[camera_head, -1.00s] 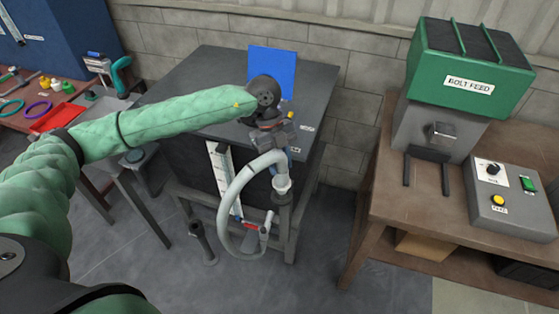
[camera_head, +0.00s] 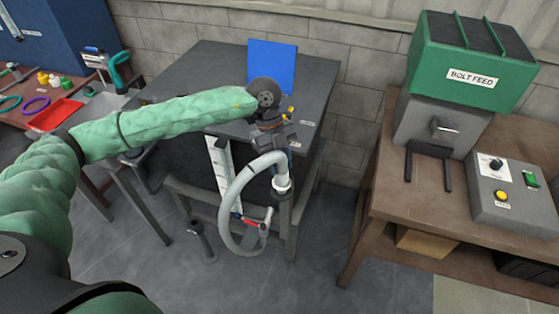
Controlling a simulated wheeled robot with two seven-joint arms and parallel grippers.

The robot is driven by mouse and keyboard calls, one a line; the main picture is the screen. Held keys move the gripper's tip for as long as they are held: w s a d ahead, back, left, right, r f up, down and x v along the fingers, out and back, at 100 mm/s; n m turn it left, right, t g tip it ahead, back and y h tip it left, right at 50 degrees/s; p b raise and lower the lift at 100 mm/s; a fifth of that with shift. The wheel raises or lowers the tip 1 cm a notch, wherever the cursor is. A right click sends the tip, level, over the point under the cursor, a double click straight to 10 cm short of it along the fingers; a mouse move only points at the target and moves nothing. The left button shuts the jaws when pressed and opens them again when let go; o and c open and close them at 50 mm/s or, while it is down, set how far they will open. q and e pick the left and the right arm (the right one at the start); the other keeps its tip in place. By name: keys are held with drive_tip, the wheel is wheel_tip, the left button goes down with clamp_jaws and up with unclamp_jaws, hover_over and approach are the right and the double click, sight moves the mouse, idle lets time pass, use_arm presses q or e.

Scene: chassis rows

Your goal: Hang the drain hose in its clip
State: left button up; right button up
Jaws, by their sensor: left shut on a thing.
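The drain hose (camera_head: 229,200) is a pale grey tube. It arches up under my left gripper (camera_head: 271,150) and loops down on the left in front of the dark table. Its white collared end (camera_head: 282,185) points down at the top of a dark upright pipe (camera_head: 285,212); I cannot tell whether it is inside or only in front. My left gripper is shut on the hose near the top of its arch. The lower part of the loop ends near a red-handled fitting (camera_head: 250,222). I cannot make out the clip clearly; the gripper may hide it. My right gripper is not in view.
The dark table (camera_head: 205,75) carries a blue panel (camera_head: 271,66). A short dark post (camera_head: 199,238) stands on the floor at left. A wooden bench (camera_head: 400,215) with the green bolt feed (camera_head: 470,60) and a control box (camera_head: 508,195) stands right, with open floor between.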

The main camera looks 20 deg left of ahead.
use_arm(q)
drive_tip(key=shift+f+b, duration=1.1)
drive_tip(key=shift+f, duration=0.65)
drive_tip(key=o, duration=1.3)
drive_tip(key=b+v, duration=0.2)
drive_tip(key=v, duration=0.5)
drive_tip(key=shift+w+a+r+b, duration=0.1)
drive_tip(key=shift+a+r+b, duration=0.05)
drive_tip(key=shift+r+b, duration=0.2)
